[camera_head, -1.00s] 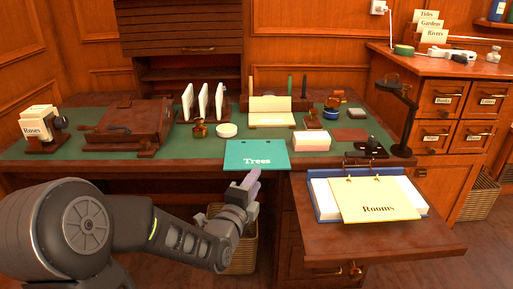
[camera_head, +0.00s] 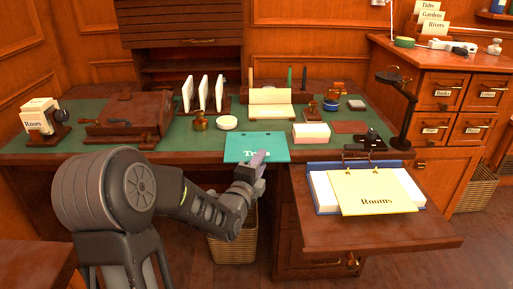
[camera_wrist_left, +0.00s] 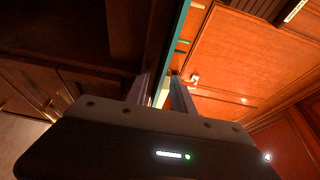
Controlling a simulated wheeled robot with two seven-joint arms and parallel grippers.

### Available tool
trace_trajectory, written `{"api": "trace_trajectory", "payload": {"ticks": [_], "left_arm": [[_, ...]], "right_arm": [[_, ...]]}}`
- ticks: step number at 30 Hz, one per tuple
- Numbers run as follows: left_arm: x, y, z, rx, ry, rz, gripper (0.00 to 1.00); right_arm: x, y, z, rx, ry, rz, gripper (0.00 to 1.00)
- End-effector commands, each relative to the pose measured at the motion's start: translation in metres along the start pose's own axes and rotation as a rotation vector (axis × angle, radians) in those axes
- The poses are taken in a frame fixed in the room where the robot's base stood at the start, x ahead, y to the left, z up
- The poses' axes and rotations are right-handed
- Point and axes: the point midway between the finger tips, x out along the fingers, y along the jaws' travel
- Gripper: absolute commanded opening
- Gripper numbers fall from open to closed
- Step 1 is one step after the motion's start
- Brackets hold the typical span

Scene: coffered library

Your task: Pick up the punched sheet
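The punched sheet (camera_head: 240,146) is teal, reads "Trees" and has small holes near its far edge. It lies at the desk's front edge, its near part hanging over. My left gripper (camera_head: 257,165) is at its near right part, with a finger covering some of the lettering. In the left wrist view the sheet shows edge-on as a thin teal strip (camera_wrist_left: 181,35) running between the two fingers of my left gripper (camera_wrist_left: 160,90). The fingers stand apart, with a gap beside the sheet. My right gripper is out of view.
A binder (camera_head: 322,190) with a yellow "Rooms" sheet (camera_head: 374,192) lies on a pulled-out board at right. A basket (camera_head: 235,246) sits below.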

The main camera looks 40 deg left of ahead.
Motion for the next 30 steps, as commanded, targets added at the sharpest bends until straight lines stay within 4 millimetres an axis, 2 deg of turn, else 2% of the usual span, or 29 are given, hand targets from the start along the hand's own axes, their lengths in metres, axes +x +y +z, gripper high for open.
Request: {"api": "trace_trajectory", "payload": {"ticks": [19,30], "left_arm": [[0.0026,-0.0003,-0.0001,0.0,0.0,0.0,0.29],[0.0026,-0.0003,-0.0001,0.0,0.0,0.0,0.0]], "right_arm": [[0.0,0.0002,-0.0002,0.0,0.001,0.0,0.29],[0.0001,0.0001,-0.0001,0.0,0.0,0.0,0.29]]}}
